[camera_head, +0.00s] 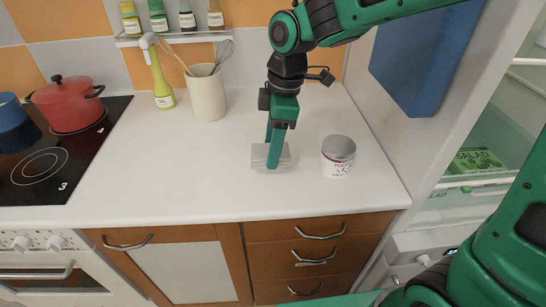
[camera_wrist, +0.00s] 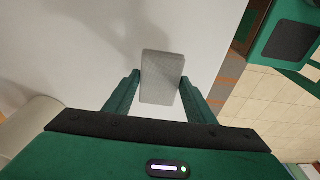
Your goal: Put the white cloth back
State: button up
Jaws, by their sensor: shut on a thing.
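A small pale grey-white block-shaped thing, which seems to be the white cloth (camera_head: 258,158), is at the white counter in front of the utensil jar. It also shows in the wrist view as a flat grey-white piece (camera_wrist: 162,78) between the fingers. My gripper (camera_head: 274,160) points down and is shut on the cloth, one finger on each side. In the wrist view the gripper (camera_wrist: 160,92) has its fingers at the cloth's two sides. I cannot tell whether the cloth touches the counter.
A labelled tin (camera_head: 338,156) stands just right of my gripper. A utensil jar (camera_head: 207,95) and a yellow-green bottle (camera_head: 162,88) stand behind to the left. A red pot (camera_head: 70,104) is on the black hob (camera_head: 48,165). The counter's front left is clear.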

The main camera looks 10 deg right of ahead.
jog(key=shift+f, duration=2)
jog(key=o, duration=1.1)
jog(key=shift+f, duration=0.1)
jog(key=r, duration=0.3)
jog(key=d+r, duration=0.1)
jog(key=r, duration=0.7)
jog(key=shift+d+r, duration=0.25)
jog(key=shift+d, duration=0.1)
jog(key=shift+r, duration=0.3)
